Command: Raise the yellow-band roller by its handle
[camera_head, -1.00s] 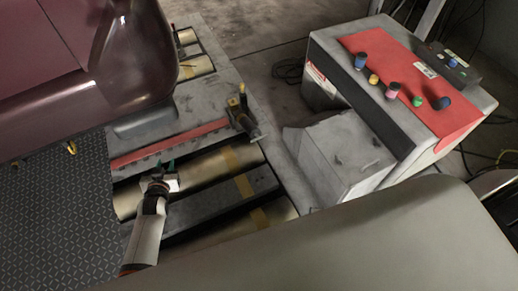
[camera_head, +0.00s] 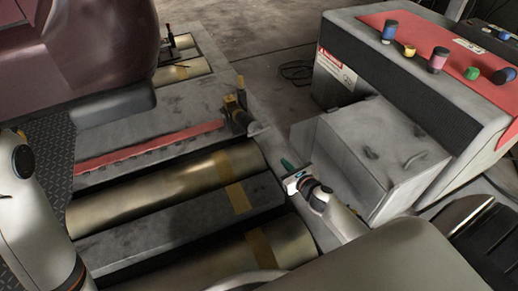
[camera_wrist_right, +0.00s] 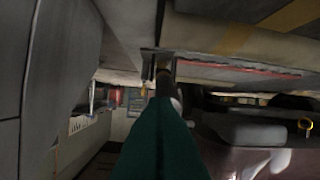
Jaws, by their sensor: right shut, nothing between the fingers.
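Two brass-coloured rollers with yellow bands show in the head view: an upper one (camera_head: 150,195) and a lower one (camera_head: 218,265). I cannot tell which is meant. A small black-and-yellow upright part (camera_head: 238,112) stands beyond the upper roller's right end; I cannot tell whether it is the handle. My right gripper (camera_head: 290,167), with green fingertips, is shut and empty, right of the upper roller and apart from it. In the right wrist view its green fingers (camera_wrist_right: 160,145) fill the lower middle. My left arm shows at the left edge, but its gripper is out of view.
A grey box (camera_head: 375,150) stands just right of my right gripper. Behind it is a console (camera_head: 400,70) with a red top and coloured knobs. A dark red vehicle (camera_head: 75,45) overhangs the upper left. A red strip (camera_head: 150,146) runs above the rollers.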

